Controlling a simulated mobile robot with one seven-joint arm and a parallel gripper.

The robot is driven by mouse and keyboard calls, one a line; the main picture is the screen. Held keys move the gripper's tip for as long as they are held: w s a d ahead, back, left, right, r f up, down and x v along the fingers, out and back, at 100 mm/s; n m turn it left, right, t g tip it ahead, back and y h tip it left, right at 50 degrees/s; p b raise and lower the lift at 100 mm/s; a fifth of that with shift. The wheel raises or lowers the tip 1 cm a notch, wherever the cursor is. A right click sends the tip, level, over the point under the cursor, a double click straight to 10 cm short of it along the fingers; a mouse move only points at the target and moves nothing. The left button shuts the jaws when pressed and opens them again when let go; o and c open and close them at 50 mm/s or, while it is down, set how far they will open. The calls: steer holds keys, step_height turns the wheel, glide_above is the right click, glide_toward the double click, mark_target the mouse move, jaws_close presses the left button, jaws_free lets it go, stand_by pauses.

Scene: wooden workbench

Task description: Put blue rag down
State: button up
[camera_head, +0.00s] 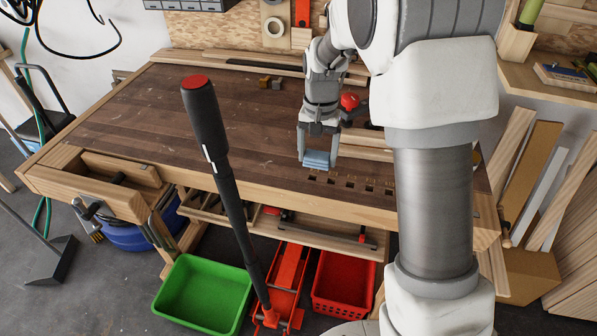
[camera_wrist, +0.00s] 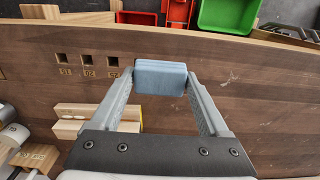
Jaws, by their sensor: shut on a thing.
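The blue rag (camera_head: 318,159) is a small folded light-blue block. My gripper (camera_head: 318,153) is shut on it, over the front right part of the wooden workbench (camera_head: 180,115). In the wrist view the rag (camera_wrist: 160,79) sits between the two fingertips of my gripper (camera_wrist: 160,84), with a finger on each side. The rag appears close to the bench top, near the row of square holes; I cannot tell whether it touches the wood.
Square holes (camera_wrist: 87,60) line the bench near its front edge. Wooden blocks (camera_wrist: 85,120) lie close by. A green bin (camera_head: 203,293) and a red crate (camera_head: 343,283) stand on the floor below. A black-handled jack lever (camera_head: 222,165) rises before the bench. The bench's middle is clear.

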glide_above(299, 180)
step_height(299, 180, down, 3)
steer(key=shift+r, duration=0.1)
steer(key=shift+f+b, duration=0.3)
steer(key=shift+f, duration=1.7)
steer(key=shift+f, duration=0.15)
steer(key=o, duration=1.3)
steer(key=shift+o, duration=0.2)
